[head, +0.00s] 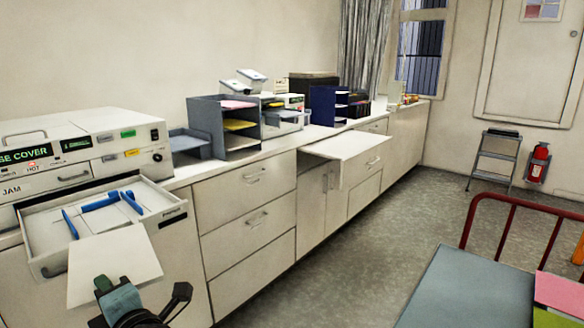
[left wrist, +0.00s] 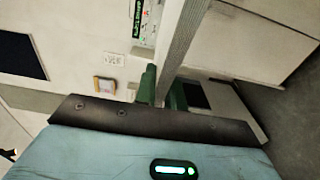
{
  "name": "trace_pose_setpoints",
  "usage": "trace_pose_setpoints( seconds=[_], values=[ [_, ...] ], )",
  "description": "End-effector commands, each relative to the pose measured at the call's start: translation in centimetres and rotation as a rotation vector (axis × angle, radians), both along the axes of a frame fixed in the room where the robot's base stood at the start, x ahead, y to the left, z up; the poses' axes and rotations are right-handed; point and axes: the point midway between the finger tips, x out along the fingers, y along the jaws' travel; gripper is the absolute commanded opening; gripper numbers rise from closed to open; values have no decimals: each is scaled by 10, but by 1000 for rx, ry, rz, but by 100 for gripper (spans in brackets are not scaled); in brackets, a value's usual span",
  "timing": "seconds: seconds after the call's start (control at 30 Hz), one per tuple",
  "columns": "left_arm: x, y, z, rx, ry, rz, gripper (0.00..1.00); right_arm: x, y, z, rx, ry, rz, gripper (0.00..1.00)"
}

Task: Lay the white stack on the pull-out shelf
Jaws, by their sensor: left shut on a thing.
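The white stack (head: 112,262) is a flat pale sheet-like pile at the lower left of the head view. My left gripper (head: 110,286) is shut on its near edge and holds it in front of the open machine drawer. In the left wrist view, the green fingers (left wrist: 163,92) grip the stack, seen edge-on as a pale grey strip (left wrist: 188,40). The pull-out shelf (head: 342,146) is a white board jutting from the counter at the middle of the head view. Its top looks bare, and the stack is apart from it. My right gripper is not in view.
The machine drawer (head: 38,258) holds blue parts (head: 98,202). Paper trays (head: 225,125) and a navy organiser (head: 330,104) stand on the counter behind the shelf. A cart with a red rail (head: 507,203) stands at the lower right. The floor (head: 345,265) between is clear.

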Motion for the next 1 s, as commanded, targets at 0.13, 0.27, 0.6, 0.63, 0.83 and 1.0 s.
trace_pose_setpoints(
  seconds=[0.13, 0.27, 0.6, 0.63, 0.83, 1.0],
  values=[
    [-9, -9, -25, 5, 2, -171, 0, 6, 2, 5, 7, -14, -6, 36],
    [-20, -24, -49, 6, 3, -345, 0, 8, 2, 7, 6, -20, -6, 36],
    [-70, -75, -102, 1, 2, -761, 0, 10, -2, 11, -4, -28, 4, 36],
    [-75, -78, -105, 1, 2, -785, 0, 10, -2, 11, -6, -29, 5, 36],
    [-90, -92, -114, -1, -5, -877, 0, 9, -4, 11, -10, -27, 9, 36],
    [-92, -94, -115, -1, -6, -890, 0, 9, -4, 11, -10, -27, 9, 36]
  ],
)
